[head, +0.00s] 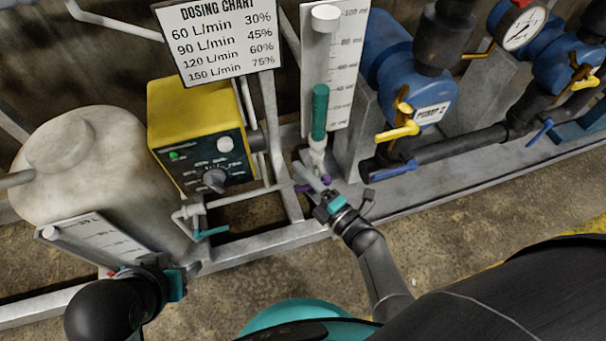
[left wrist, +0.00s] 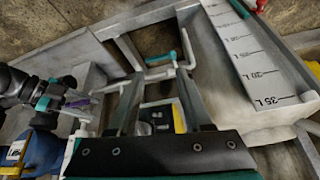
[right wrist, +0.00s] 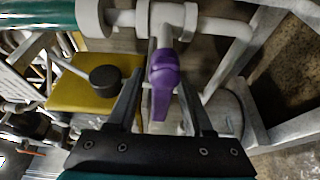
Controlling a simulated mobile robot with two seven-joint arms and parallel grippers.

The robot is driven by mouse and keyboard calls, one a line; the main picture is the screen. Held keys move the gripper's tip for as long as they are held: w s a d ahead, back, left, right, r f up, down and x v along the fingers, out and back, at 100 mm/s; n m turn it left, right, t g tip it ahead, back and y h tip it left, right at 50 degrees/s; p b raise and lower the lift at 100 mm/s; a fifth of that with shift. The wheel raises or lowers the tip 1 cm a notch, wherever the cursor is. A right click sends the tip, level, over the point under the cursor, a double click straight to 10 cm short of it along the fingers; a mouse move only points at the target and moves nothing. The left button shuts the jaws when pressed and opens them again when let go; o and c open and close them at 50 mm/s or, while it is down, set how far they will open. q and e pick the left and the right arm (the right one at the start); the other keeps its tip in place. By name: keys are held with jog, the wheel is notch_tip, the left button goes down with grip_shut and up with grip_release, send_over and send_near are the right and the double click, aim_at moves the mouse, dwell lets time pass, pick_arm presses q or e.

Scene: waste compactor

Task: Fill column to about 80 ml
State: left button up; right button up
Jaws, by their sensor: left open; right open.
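The clear measuring column (head: 325,60) stands before a white ml scale. Teal liquid (head: 319,112) fills its lower part, with its top at about the 40 ml mark; the small print makes this approximate. Purple valve handles (head: 325,179) sit below the column. My right gripper (head: 328,200) is open beside them. In the right wrist view, a purple handle (right wrist: 162,88) lies between the open fingers (right wrist: 160,76); contact is unclear. My left gripper (head: 190,276) is open and empty, low near the tank's scale. In the left wrist view, a teal valve handle (left wrist: 160,60) shows beyond its fingers.
A yellow dosing pump (head: 195,120) with a knob and green light stands left of the column, under the dosing chart (head: 220,40). A pale tank (head: 80,160) is at left. Blue pumps (head: 410,85) and yellow-handled valves are at right. Grey frame rails surround the column's foot.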

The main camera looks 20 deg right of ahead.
pick_arm(q)
notch_tip(320, 180, down, 7)
jog(key=g+p, duration=0.1)
jog(key=p, duration=0.2)
jog(key=shift+s, duration=0.2)
pick_arm(e)
jog(key=v, duration=1.5)
pick_arm(q)
jog(key=shift+a+r, duration=0.1)
pick_arm(e)
jog(key=shift+f, duration=0.1)
